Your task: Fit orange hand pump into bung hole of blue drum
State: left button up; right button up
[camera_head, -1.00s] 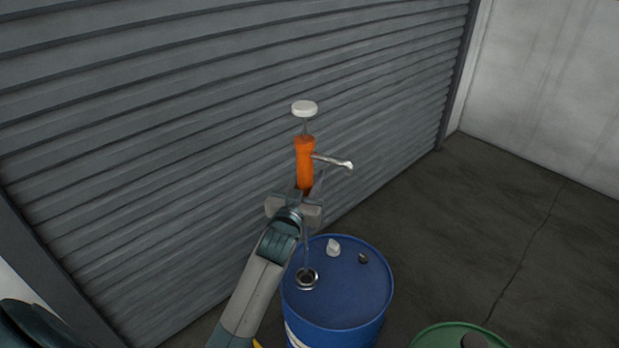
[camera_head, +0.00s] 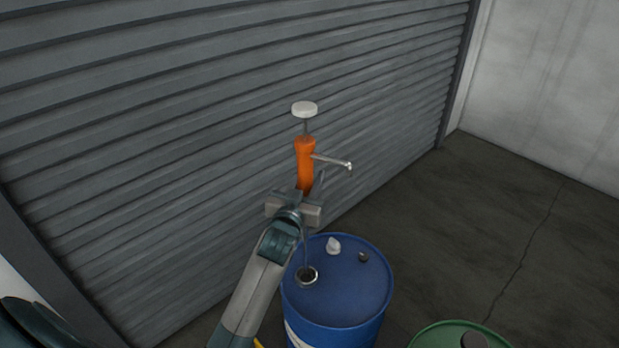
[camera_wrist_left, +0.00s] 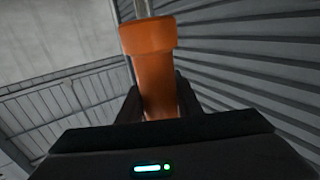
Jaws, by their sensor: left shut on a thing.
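The orange hand pump (camera_head: 305,160) is upright, with a white knob on top and a metal spout pointing right. My left gripper (camera_head: 304,195) is shut on the lower part of its orange body. The left wrist view shows the orange body (camera_wrist_left: 155,75) between the dark fingers (camera_wrist_left: 158,105). The thin grey tube runs down from the gripper towards the ringed bung hole (camera_head: 307,276) in the top of the blue drum (camera_head: 345,295). Whether the tube's end is inside the hole or just above it, I cannot tell. My right gripper is not in view.
A white lump (camera_head: 333,245) and a small dark cap (camera_head: 363,257) are on the drum top. A green drum (camera_head: 455,336) stands at the lower right. A ribbed grey shutter (camera_head: 180,130) is close behind. The floor to the right is clear.

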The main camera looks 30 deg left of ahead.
pick_arm(q)
jog(key=shift+f+b, duration=0.4)
jog(key=shift+f, duration=0.15)
jog(key=shift+f+b, duration=0.55)
jog(key=shift+f, duration=0.4)
dwell(0.3)
jog(key=shift+f, duration=0.3)
dwell(0.5)
jog(key=shift+f+b, duration=2.05)
jog(key=shift+f, duration=0.8)
jog(key=shift+f, duration=0.15)
notch_tip(320, 180, down, 8)
jog(key=b, duration=0.5)
